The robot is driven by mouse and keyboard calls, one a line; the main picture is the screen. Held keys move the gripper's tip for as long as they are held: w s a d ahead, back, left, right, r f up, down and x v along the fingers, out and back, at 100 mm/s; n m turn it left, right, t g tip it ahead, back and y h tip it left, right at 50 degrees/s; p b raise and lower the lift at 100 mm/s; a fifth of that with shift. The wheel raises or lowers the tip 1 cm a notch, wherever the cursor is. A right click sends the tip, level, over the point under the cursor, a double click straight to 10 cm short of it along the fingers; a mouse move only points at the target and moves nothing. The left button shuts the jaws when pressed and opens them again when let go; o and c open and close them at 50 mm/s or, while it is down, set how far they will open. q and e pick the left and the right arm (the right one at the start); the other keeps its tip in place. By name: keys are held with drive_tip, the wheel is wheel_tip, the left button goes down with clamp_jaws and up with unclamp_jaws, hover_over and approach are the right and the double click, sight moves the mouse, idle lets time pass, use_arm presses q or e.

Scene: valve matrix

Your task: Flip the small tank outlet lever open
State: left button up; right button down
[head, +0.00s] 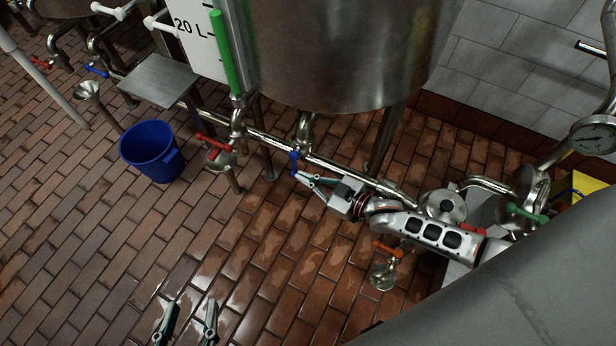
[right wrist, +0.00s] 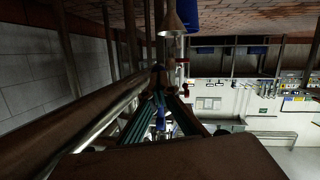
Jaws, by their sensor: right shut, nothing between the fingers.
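A blue lever (head: 294,162) hangs at the outlet pipe (head: 305,128) under the large steel tank (head: 345,50). My right gripper (head: 303,177) is shut and empty, with its fingertips at the lower end of this lever. I cannot tell whether they touch it. In the right wrist view the right gripper's fingers (right wrist: 160,108) are dark and the lever is hard to make out. My left gripper (head: 188,308) is open and empty over the floor at the bottom of the head view. I cannot tell which tank is the one called small.
A red lever (head: 212,142) sits by a drain funnel (head: 221,160), near a blue bucket (head: 150,150). Further left are another blue lever (head: 97,71) and a red lever (head: 40,62). A steel pipe (head: 340,170) runs behind my right gripper. The tiled floor in front is clear.

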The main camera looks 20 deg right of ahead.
drive_tip(key=shift+w+a, duration=0.15)
idle(0.4)
drive_tip(key=shift+w+a+r, duration=0.15)
drive_tip(key=shift+r, duration=0.5)
wheel_tip(320, 180, up, 9)
drive_tip(key=shift+d, duration=0.25)
drive_tip(key=shift+s+f, duration=0.15)
drive_tip(key=shift+s, duration=0.05)
